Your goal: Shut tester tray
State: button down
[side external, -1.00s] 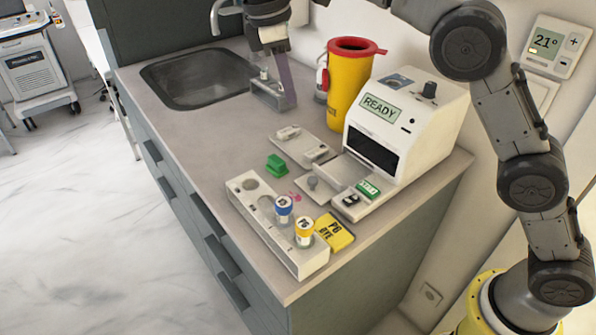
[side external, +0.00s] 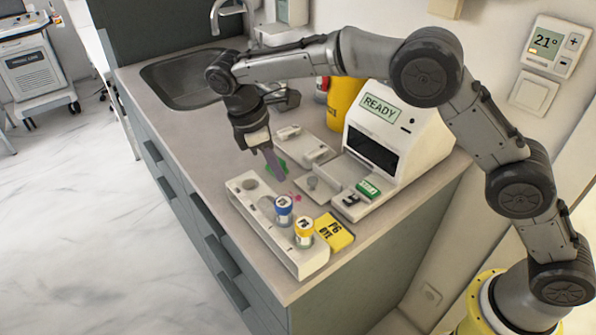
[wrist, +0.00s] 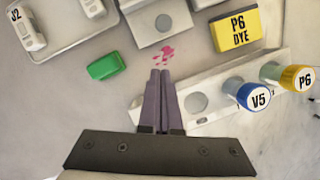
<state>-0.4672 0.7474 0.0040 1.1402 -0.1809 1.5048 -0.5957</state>
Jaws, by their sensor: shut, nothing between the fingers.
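The white tester (side external: 385,130) stands at the back right of the counter, its screen reading READY. Its tray (side external: 350,172) is out at the front, with a green and a black-and-white piece on its near part. A light plate with a round knob or well (side external: 313,184) lies at the tray's left; a similar plate shows at the top of the wrist view (wrist: 160,36). My gripper (side external: 282,179) is shut and empty, pointing down left of the tray, apart from it. In the wrist view its purple fingers (wrist: 160,75) are together, near the white rack.
The white rack (side external: 248,199) holds a blue-capped V5 vial (wrist: 254,95) and a yellow-capped P6 vial (wrist: 298,78). A yellow P6 DYE box (side external: 333,232), green block (wrist: 109,67), grey holder (side external: 305,148) and pink spots (wrist: 163,55) are nearby. A yellow bin (side external: 343,103) stands behind.

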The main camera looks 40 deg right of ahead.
jog(key=shift+s+d+f, duration=0.3)
jog(key=shift+s+d, duration=0.05)
jog(key=shift+d, duration=0.3)
jog(key=shift+s+d+f, duration=0.25)
jog(key=shift+s+d, duration=0.05)
jog(key=shift+d, duration=0.3)
jog(key=shift+s+d+f, duration=0.3)
jog(key=shift+s+d, duration=0.05)
jog(key=shift+d, duration=0.3)
send_over(341, 171)
jog(key=a, duration=0.2)
jog(key=shift+w+d, duration=0.25)
jog(key=shift+w, duration=0.2)
